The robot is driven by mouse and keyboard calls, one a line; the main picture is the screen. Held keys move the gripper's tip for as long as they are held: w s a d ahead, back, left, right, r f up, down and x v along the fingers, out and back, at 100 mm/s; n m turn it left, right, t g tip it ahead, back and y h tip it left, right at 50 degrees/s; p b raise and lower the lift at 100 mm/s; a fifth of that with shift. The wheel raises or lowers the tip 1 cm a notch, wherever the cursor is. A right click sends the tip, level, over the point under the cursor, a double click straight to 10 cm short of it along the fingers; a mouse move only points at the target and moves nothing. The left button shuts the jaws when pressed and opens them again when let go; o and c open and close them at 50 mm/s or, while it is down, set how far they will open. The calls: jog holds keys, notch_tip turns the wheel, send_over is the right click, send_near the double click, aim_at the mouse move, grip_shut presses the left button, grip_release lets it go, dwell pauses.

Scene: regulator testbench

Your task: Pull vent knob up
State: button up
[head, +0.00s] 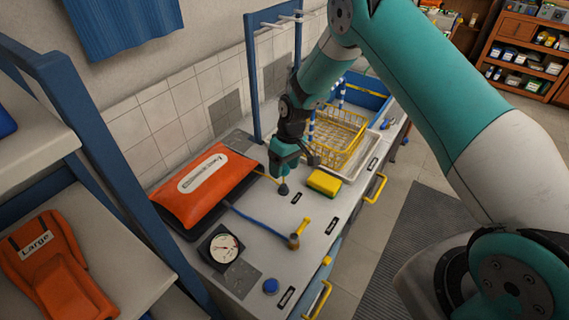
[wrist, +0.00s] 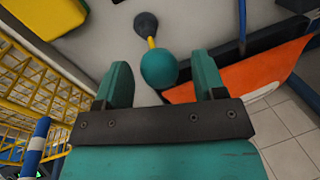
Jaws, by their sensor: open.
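A teal ball knob (wrist: 159,68) on a short yellow stem with a dark round base (wrist: 146,22) shows in the wrist view; I take it for the vent knob. The dark base also shows on the bench in the head view (head: 283,188). There my gripper largely hides the ball and stem. My gripper (head: 284,166) hangs just above the base. In the wrist view its fingers (wrist: 162,78) are open, one on each side of the ball, with gaps visible. I cannot tell how deep the ball sits between them.
An orange bag (head: 195,188) lies left of my gripper, with a blue hose (head: 257,220) running to a yellow fitting (head: 299,233). A yellow sponge (head: 324,182) and a yellow wire basket (head: 338,138) are at right. A gauge (head: 224,248) and blue knob (head: 270,286) are nearer the front.

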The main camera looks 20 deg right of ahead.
jog(key=shift+r, duration=0.1)
jog(key=b+v, duration=0.5)
jog(key=v, duration=1.2)
jog(key=shift+r, duration=0.1)
jog(key=s+a+r+b, duration=0.1)
jog(key=s+a+r, duration=0.25)
jog(key=s, duration=0.35)
jog(key=s+a+r, duration=0.2)
jog(key=s+r, duration=0.2)
jog(key=s, duration=0.2)
jog(key=s+a+n+t+y+b, duration=0.1)
jog(key=s+a+y, duration=0.1)
jog(key=s, duration=1.7)
jog(key=shift+s+a+n, duration=0.25)
jog(key=shift+a+n, duration=0.05)
